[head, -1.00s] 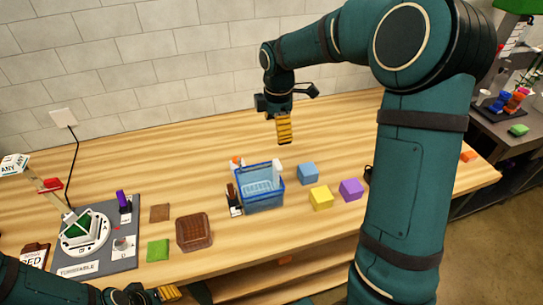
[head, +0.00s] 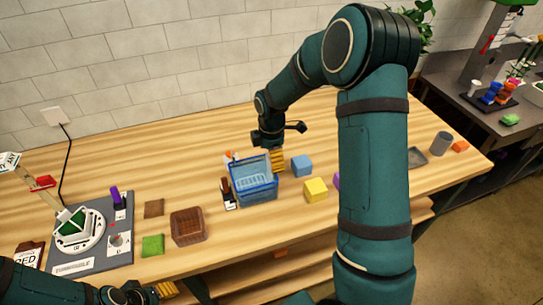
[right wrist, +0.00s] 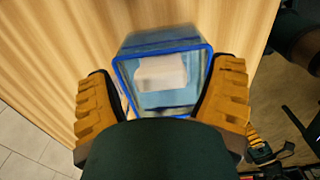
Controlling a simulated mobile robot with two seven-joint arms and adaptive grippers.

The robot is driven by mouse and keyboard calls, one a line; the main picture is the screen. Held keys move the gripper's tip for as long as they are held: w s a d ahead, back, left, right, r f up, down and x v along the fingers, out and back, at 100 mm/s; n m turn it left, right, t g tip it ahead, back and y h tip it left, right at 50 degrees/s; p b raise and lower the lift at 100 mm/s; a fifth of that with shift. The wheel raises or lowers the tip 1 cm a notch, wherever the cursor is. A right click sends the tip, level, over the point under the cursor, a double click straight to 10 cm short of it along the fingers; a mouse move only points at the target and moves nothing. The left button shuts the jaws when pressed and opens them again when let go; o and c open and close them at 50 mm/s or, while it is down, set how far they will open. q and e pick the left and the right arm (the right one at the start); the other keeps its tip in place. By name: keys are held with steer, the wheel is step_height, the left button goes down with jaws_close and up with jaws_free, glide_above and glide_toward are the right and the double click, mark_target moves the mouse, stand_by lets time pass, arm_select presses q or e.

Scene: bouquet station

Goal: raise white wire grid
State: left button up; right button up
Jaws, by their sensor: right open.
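A blue basket (head: 256,196) stands on the wooden table, with a pale grid-like pattern inside it. I cannot tell whether that pattern is the white wire grid, and no other such grid shows clearly. My right gripper (head: 278,161) is low behind the basket's right back corner, partly hidden by it. In the right wrist view its yellow fingers (right wrist: 163,98) are open and spread on either side of the blue rim (right wrist: 116,80). A blurred whitish block (right wrist: 160,73) lies within that rim. My left gripper (head: 160,291) is at the bottom left, away from the basket; its jaws are unclear.
A blue block (head: 301,165) and a yellow block (head: 315,190) lie right of the basket. A brown tray (head: 188,226) and a green square (head: 153,245) lie left of it. A turntable station (head: 82,228) stands far left.

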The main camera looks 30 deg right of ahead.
steer(key=c, duration=1.3)
step_height(320, 180, up, 8)
steer(key=p, duration=0.3)
steer(key=shift+w, duration=0.15)
steer(key=o, duration=1.3)
step_height(320, 180, up, 12)
